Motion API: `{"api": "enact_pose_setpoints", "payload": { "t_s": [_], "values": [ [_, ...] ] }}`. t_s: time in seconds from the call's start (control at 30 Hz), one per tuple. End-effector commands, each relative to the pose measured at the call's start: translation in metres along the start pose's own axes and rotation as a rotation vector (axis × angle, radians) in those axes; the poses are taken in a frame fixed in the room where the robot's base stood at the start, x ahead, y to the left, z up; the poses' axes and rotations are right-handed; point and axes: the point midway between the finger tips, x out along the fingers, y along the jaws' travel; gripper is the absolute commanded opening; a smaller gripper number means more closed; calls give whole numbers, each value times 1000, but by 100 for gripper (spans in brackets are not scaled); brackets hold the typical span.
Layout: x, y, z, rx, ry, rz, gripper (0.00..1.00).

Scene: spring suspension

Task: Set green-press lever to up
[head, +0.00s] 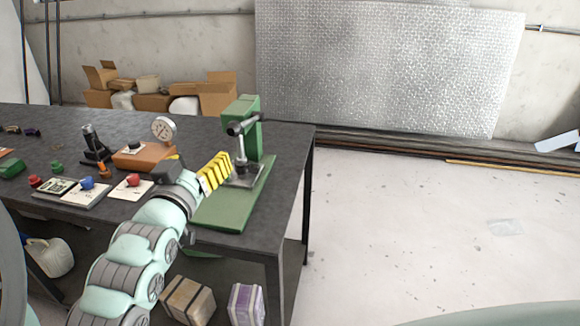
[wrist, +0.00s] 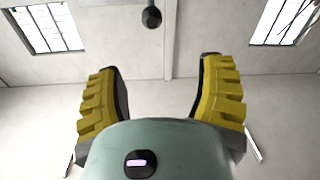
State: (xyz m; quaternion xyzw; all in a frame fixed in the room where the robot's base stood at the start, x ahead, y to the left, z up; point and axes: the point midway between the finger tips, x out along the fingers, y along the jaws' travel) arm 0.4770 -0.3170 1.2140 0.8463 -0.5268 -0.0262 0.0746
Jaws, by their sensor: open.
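The green press (head: 248,112) stands upright on a green base plate (head: 230,207) at the right end of the dark table. A dark round-ended part (head: 233,129) sticks out from its upper body toward the left, and a shiny rod runs down below it. I cannot clearly tell the lever's position. My gripper (head: 222,160), with yellow ribbed fingers, is close in front of the press, below the dark part. In the wrist view my gripper (wrist: 158,62) is open and empty. A dark ball (wrist: 151,17) on a grey rod shows above, beyond the fingertips; it looks like the lever knob.
Left of my arm, the table (head: 290,150) holds a dial gauge (head: 164,129) by an orange block, a red-knobbed panel (head: 133,181), a blue-knobbed panel (head: 87,184) and a black stand (head: 95,147). The floor right of the table is largely clear.

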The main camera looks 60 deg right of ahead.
Motion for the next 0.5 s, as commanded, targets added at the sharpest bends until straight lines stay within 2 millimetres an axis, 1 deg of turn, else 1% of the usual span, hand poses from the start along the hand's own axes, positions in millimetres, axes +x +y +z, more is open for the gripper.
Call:
{"api": "enact_pose_setpoints", "payload": {
  "t_s": [0.03, 0.1, 0.27, 0.5],
  "values": [
    [1, 7, 11, 0, -22, 19, 68],
    [2, 10, 14, -1, -37, 26, 68],
    [11, 10, 13, -1, -43, 26, 68],
    [40, 12, 12, 0, -40, 27, 68]
  ]
}}
